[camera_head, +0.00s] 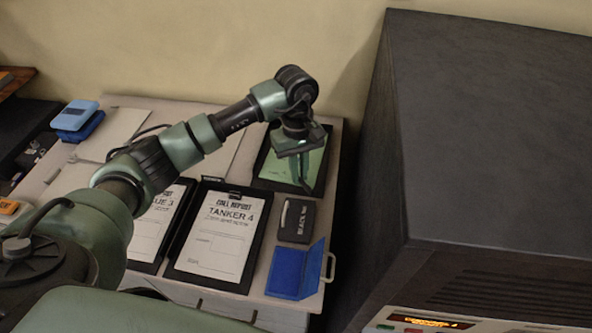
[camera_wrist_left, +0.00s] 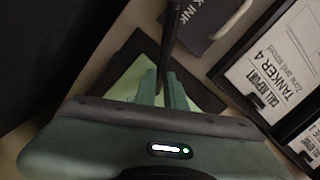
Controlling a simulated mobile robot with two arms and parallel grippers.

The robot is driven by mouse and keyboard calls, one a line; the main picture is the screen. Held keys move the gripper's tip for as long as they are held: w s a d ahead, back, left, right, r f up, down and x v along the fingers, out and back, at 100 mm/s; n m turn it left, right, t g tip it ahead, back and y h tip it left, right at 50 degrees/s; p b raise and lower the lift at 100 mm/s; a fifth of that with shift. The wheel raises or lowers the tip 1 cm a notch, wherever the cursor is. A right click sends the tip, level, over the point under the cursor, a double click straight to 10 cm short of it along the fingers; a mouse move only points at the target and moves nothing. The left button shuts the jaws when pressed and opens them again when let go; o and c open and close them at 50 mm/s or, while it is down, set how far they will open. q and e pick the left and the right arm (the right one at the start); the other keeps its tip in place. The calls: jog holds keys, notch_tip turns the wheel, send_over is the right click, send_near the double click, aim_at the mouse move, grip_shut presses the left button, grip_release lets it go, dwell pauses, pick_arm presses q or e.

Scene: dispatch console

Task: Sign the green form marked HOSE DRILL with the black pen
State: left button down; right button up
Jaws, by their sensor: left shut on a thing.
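A green form (camera_head: 316,168) lies on a black clipboard (camera_head: 262,178) at the back right of the desk, partly covered by my left gripper. Its heading is hidden, so I cannot read HOSE DRILL. The green sheet also shows in the left wrist view (camera_wrist_left: 132,82), on both sides of my fingers. My left gripper (camera_head: 303,170) is over this form, pointing down, shut on a slim black pen (camera_wrist_left: 173,40). In the wrist view the pen runs up from between the fingers. I cannot tell whether its tip touches the paper. My right gripper is out of view.
A BLACK INK pad (camera_head: 297,221) lies just in front of the green form, with an open blue case (camera_head: 290,272) nearer. A TANKER 4 clipboard (camera_head: 218,236) and another white form (camera_head: 150,232) lie left. A large dark cabinet (camera_head: 480,130) stands close on the right.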

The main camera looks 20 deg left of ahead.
pick_arm(q)
jog(key=shift+s+d, duration=0.1)
jog(key=shift+d, duration=0.1)
jog(key=shift+d, duration=0.4)
jog(key=shift+b, duration=0.35)
jog(key=shift+d+f+b, duration=0.1)
jog(key=shift+d+b, duration=0.15)
jog(key=shift+b, duration=0.05)
jog(key=shift+w+d, duration=0.15)
jog(key=shift+w, duration=0.05)
jog(key=shift+w+d, duration=0.1)
jog(key=shift+d, duration=0.05)
jog(key=shift+w+d+b, duration=0.2)
jog(key=shift+d+b, duration=0.1)
jog(key=shift+b, duration=0.2)
jog(key=shift+a, duration=0.1)
